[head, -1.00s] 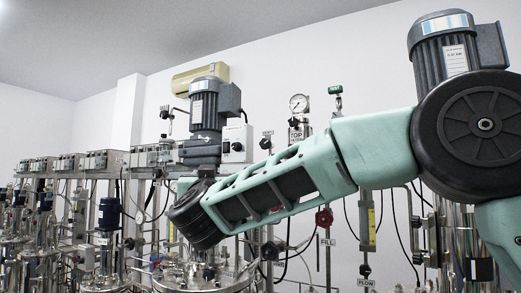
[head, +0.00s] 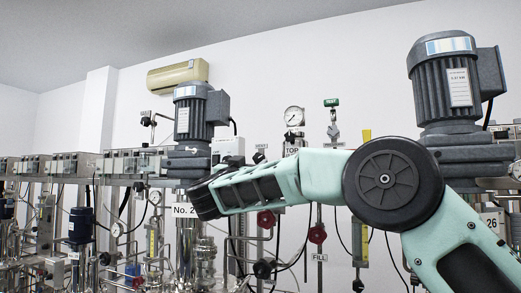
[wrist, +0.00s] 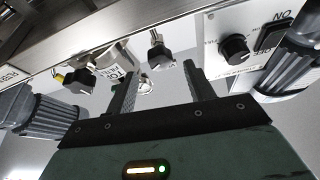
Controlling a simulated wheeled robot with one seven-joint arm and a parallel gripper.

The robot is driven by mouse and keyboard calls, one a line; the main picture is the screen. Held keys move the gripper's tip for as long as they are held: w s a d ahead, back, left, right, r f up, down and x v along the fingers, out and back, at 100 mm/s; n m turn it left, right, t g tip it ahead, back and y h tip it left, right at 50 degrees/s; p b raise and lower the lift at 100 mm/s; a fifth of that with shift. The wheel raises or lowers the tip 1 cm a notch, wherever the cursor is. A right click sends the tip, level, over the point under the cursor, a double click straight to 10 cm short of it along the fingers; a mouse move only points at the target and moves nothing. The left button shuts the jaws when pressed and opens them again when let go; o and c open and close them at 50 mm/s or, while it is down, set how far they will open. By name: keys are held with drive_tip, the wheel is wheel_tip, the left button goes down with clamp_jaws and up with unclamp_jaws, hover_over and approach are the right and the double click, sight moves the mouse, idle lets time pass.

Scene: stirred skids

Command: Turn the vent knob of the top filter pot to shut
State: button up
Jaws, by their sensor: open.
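My gripper (wrist: 160,68) shows in the wrist view with its two dark fingers spread and nothing between them. A black knob (wrist: 158,60) on a small fitting shows just beyond the gap between the fingertips, apart from them. A second dark knob (wrist: 80,79) and a tilted tag lie left of the fingers. In the head view a tag reading TOP (head: 293,152) hangs below a round gauge (head: 294,116), and a small VENT tag (head: 260,142) is left of it. My forearm hides much of that area, and the gripper itself is not visible there. I cannot tell the vent knob's setting.
A white switch box (wrist: 240,35) with a round knob is right of the fingers in the wrist view. A grey motor (head: 195,112) stands beside my wrist in the head view. Red handwheels (head: 317,234), pipes and hanging cables crowd the area below my arm.

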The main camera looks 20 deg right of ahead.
sight(258, 159)
drive_tip(key=p+x, duration=0.2)
drive_tip(key=x, duration=0.4)
drive_tip(key=shift+r+p, duration=0.2)
drive_tip(key=shift+p, duration=0.15)
drive_tip(key=shift+w+d+r, duration=0.15)
drive_tip(key=shift+w+d, duration=0.3)
drive_tip(key=shift+w, duration=0.1)
drive_tip(key=shift+c, duration=0.3)
drive_tip(key=c, duration=0.9)
